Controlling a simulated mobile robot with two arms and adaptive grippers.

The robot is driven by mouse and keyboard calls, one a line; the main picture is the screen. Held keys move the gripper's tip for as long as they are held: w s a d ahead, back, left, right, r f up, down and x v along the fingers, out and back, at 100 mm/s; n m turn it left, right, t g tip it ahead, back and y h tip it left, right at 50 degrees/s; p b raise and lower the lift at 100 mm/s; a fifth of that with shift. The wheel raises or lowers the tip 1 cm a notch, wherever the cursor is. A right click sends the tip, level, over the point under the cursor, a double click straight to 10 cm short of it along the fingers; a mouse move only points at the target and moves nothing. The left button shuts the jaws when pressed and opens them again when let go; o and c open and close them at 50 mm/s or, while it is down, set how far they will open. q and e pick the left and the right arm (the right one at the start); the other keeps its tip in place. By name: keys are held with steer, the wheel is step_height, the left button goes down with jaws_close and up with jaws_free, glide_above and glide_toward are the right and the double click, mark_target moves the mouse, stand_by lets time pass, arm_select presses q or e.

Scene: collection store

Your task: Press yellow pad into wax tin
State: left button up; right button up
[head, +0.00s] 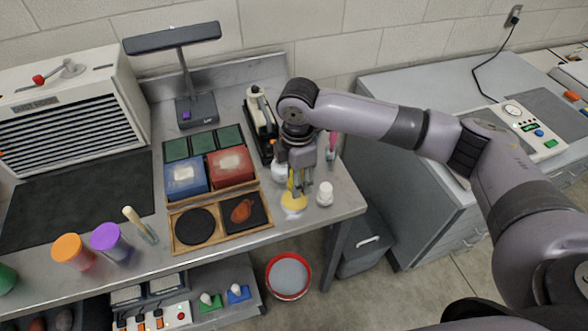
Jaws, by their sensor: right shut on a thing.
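My right gripper (298,188) points down over the front right part of the workbench, shut on the yellow pad (293,201). The pad shows as a yellow patch below the fingers. A pale rounded edge shows just under the pad; it may be the wax tin, but the pad and fingers cover most of it. I cannot tell whether pad and tin touch. My left gripper is not in view.
A small white jar (325,194) stands close right of the gripper. A wooden tray (215,238) with black pads, and blue (184,178) and red (230,168) boxes, lie to the left. The bench's front edge is near; a red bucket (289,276) stands below.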

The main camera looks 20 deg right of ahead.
steer(key=shift+w+a+f+n, duration=0.2)
steer(key=shift+w+n, duration=0.25)
steer(key=shift+n, duration=0.45)
steer(key=shift+w+f+n, duration=0.15)
steer(key=shift+n, duration=0.15)
arm_select(q)
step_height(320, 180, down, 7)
steer(key=b, duration=0.7)
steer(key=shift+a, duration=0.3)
arm_select(e)
step_height(320, 180, down, 6)
steer(key=shift+r, duration=0.1)
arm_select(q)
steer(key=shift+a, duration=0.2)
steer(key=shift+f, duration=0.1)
arm_select(e)
steer(key=shift+f, duration=0.5)
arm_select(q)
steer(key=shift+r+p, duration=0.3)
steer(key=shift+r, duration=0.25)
arm_select(e)
steer(key=shift+f, duration=0.1)
stand_by(1.0)
step_height(320, 180, up, 7)
steer(key=p, duration=0.8)
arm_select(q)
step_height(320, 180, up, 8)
